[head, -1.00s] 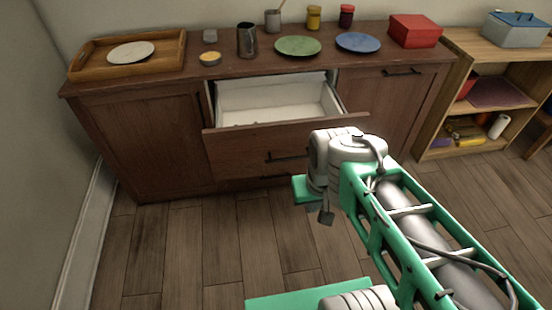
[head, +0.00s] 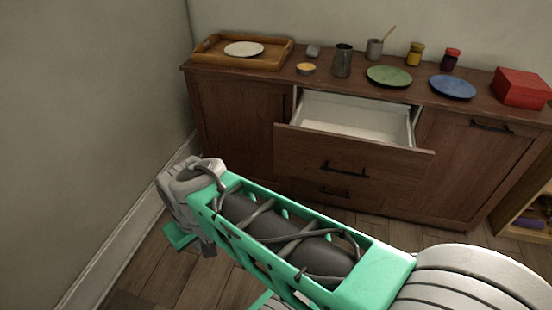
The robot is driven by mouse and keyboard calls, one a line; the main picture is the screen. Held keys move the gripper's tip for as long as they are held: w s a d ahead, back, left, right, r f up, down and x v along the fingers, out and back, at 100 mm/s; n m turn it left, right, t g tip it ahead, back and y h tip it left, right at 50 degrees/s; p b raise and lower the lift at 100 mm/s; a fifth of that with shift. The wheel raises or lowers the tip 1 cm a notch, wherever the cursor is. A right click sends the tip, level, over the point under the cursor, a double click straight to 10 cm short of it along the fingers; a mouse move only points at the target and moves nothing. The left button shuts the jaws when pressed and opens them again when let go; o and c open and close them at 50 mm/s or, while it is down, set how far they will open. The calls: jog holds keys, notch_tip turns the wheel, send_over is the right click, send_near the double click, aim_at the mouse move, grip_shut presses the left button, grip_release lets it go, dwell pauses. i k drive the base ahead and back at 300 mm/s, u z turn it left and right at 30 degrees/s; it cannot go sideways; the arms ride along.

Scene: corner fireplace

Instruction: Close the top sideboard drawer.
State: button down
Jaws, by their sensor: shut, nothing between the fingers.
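The brown wooden sideboard (head: 240,120) stands against the back wall. Its top middle drawer (head: 350,160) is pulled out, showing an empty-looking white interior and a dark bar handle (head: 344,170) on the front. The drawer's near inner part is hidden by its front panel. My green and grey arm reaches across the foreground to the left, its far joint low and left of the drawer, apart from it.
On the sideboard top are a wooden tray (head: 208,50) with a white plate, a dark metal mug (head: 343,61), a green plate (head: 389,77), a blue plate (head: 452,87) and a red box (head: 521,88). A wall closes the left side. A shelf (head: 508,205) stands at right.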

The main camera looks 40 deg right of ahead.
aim_at(347, 141)
jog(key=u, duration=0.4)
jog(key=i, duration=0.85)
jog(key=z, duration=1.9)
